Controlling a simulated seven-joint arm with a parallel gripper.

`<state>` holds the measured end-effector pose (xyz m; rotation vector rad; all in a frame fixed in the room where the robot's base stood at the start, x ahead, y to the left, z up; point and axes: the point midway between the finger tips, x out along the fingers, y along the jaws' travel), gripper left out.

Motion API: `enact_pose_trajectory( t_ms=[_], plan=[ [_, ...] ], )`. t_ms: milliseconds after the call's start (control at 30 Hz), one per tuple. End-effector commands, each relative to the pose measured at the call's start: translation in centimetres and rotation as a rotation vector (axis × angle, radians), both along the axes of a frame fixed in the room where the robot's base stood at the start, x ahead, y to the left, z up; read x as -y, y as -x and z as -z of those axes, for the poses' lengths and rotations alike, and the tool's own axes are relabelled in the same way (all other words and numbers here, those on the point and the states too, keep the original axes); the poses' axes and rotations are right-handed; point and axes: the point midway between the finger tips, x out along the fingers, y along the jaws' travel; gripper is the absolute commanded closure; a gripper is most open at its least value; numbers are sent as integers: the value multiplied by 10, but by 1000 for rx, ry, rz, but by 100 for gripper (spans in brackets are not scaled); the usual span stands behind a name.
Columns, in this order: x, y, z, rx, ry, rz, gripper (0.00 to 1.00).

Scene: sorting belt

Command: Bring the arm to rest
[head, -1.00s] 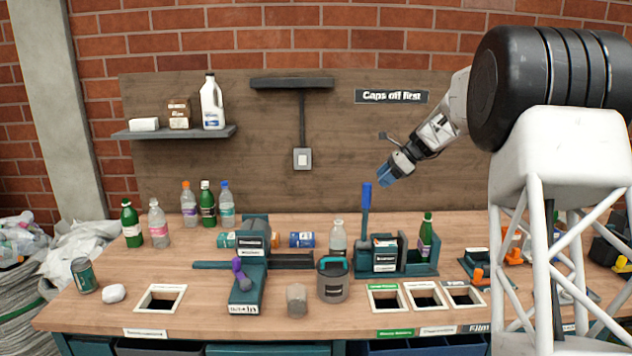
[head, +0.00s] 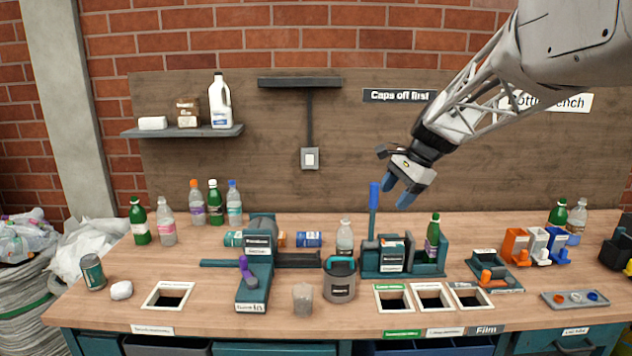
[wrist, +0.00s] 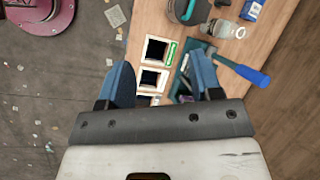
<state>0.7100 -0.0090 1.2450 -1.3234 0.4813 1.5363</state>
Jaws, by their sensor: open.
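My gripper (head: 404,188) has two blue fingers and hangs in the air above the right middle of the bench, pointing down and to the left in the head view. Its fingers are apart and nothing is between them. In the wrist view the open fingers (wrist: 165,82) frame the bench edge and the bench holes below. The blue-handled lever (head: 374,195) of the teal device stands upright just below and left of the fingers, apart from them. A green bottle (head: 433,238) stands in that teal device (head: 400,262).
The bench (head: 225,312) holds a teal press (head: 258,255), a grey cup (head: 340,282), several bottles at the back left and framed holes (head: 392,298) along the front. Coloured clips (head: 515,245) and a cap tray (head: 574,298) are at right. A shelf (head: 185,131) hangs at left.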

Motion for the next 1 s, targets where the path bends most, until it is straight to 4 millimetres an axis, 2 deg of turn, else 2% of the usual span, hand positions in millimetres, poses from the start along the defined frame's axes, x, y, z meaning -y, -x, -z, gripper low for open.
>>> enact_pose_trajectory(
  t_ms=[100, 467, 1000],
  plan=[
    [-5, 32, -2, 34, 44, -63, 41],
    [-12, 125, 7, 121, 178, -267, 41],
    [-14, 260, 41, 236, 375, -593, 41]
  ],
)
